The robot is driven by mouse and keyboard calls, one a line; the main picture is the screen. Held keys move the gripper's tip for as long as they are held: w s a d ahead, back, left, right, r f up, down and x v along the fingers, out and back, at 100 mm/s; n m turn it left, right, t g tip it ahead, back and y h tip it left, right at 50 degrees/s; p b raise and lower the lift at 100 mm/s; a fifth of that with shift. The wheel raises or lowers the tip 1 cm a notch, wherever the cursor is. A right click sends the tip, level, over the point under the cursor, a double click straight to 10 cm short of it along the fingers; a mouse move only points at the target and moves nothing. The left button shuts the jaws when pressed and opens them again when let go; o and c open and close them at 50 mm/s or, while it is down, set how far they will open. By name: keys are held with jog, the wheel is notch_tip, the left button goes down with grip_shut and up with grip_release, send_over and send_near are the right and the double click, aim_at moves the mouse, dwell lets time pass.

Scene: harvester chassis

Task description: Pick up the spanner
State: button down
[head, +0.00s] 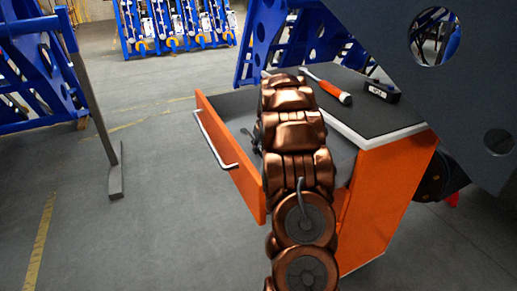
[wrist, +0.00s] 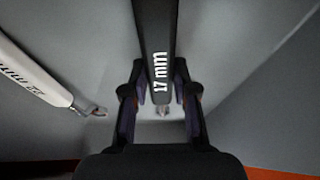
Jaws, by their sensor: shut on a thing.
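A dark spanner (wrist: 158,40) marked "17 mm" runs down from the top of the wrist view between my fingers. My gripper (wrist: 161,108) is shut on it, with one finger on each side of the shaft. In the head view my arm reaches into the open drawer (head: 232,160) of the orange cabinet, and hides most of the gripper and the spanner.
A large grey panel (head: 470,100) overhangs at the right. A metal stand (head: 108,150) is at the left. The floor between is clear.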

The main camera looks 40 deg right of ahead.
jog(key=shift+r, duration=0.15)
jog(key=shift+r+p, duration=0.25)
jog(key=shift+p, duration=0.15)
jog(key=shift+r+b, duration=0.25)
jog(key=shift+b, duration=0.05)
notch_tip(320, 180, up, 2)
jog(key=shift+r+b, duration=0.2)
jog(key=shift+b, duration=0.1)
jog(key=shift+s+r, duration=0.2)
jog(key=s, duration=0.5)
jog(key=s+d+r+b, duration=0.1)
jog(key=s, duration=0.4)
jog(key=s+b, duration=0.1)
jog(key=s, duration=0.4)
jog(key=shift+s+d+r, duration=0.2)
jog(key=shift+s, duration=0.1)
jog(key=c, duration=1.6)
grip_release()
grip_shut()
